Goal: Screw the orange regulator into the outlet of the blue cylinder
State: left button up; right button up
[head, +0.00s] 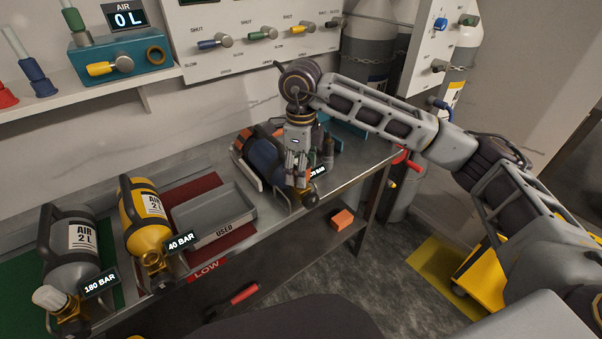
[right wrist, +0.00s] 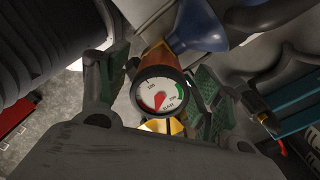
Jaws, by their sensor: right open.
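The blue cylinder (head: 266,158) lies in a cradle on the bench, its outlet end toward the bench's front edge. My right gripper (head: 298,168) reaches down over that end, with its fingers apart. In the right wrist view, the orange regulator (right wrist: 157,57) with its round white gauge (right wrist: 160,95) sits between the open green-padded fingers (right wrist: 155,95). It is close beside the blue cylinder's tapered shoulder (right wrist: 203,25). Whether its thread is seated in the outlet is hidden. In the head view the gripper covers most of the regulator. My left gripper is out of view.
A grey tray marked USED (head: 215,218), a yellow cylinder (head: 145,220) and a grey cylinder (head: 75,250) stand left on the bench. A small orange block (head: 342,219) is on the lower shelf. The valve panel (head: 260,60) rises behind.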

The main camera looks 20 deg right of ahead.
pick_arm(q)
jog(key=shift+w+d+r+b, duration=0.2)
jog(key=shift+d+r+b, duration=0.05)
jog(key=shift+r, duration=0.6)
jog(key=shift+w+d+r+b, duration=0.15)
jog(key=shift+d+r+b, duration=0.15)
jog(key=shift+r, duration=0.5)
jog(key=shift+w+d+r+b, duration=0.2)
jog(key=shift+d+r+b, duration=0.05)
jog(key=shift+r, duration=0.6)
pick_arm(e)
jog(key=shift+n, duration=2.4)
jog(key=c, duration=1.2)
